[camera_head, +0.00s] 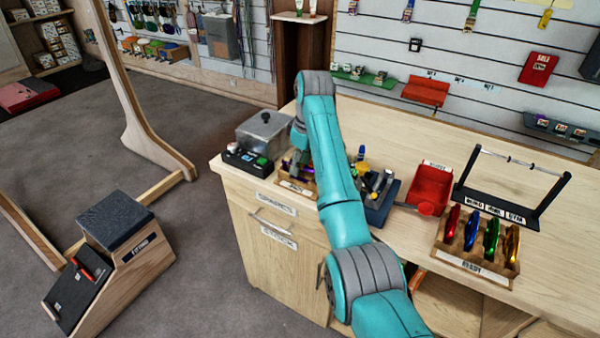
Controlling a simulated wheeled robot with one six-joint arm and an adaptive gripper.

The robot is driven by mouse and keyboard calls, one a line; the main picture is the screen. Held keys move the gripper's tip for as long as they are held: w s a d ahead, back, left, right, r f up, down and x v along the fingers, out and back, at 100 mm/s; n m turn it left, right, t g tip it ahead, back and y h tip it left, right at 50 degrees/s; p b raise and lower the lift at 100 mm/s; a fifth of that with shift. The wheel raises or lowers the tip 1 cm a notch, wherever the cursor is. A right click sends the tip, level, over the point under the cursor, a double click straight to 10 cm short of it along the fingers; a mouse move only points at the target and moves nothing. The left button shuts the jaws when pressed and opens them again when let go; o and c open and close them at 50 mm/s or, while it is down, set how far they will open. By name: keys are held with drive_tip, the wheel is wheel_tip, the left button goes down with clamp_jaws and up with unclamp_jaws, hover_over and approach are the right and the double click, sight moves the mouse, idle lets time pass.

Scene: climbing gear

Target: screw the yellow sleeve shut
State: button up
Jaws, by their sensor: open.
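My gripper (297,166) hangs down at the left end of the counter, over or beside a small labelled wooden tray (297,187) with a purple item in it. It is small and partly hidden by my teal arm. It is open, and I see nothing held in it. A small yellow part (362,168) shows just right of my arm, among grey items in a dark blue tray (380,212). I cannot tell whether it is the yellow sleeve. A yellow carabiner (512,245) stands at the right end of a wooden rack; no sleeve is clear on it.
A metal pot-like box (266,137) and a black tray (246,159) stand left of my gripper. To the right are a red bin (430,186), the carabiner rack (472,264) and a black bar stand (513,200). The counter's back middle (400,135) is clear.

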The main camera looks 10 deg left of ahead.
drive_tip(key=shift+s+f, duration=0.2)
drive_tip(key=shift+f, duration=0.45)
drive_tip(key=shift+s+a, duration=0.3)
drive_tip(key=shift+s, duration=0.4)
drive_tip(key=shift+r, duration=1.4)
drive_tip(key=shift+w, duration=0.1)
drive_tip(key=shift+w+d, duration=0.25)
drive_tip(key=shift+w, duration=0.35)
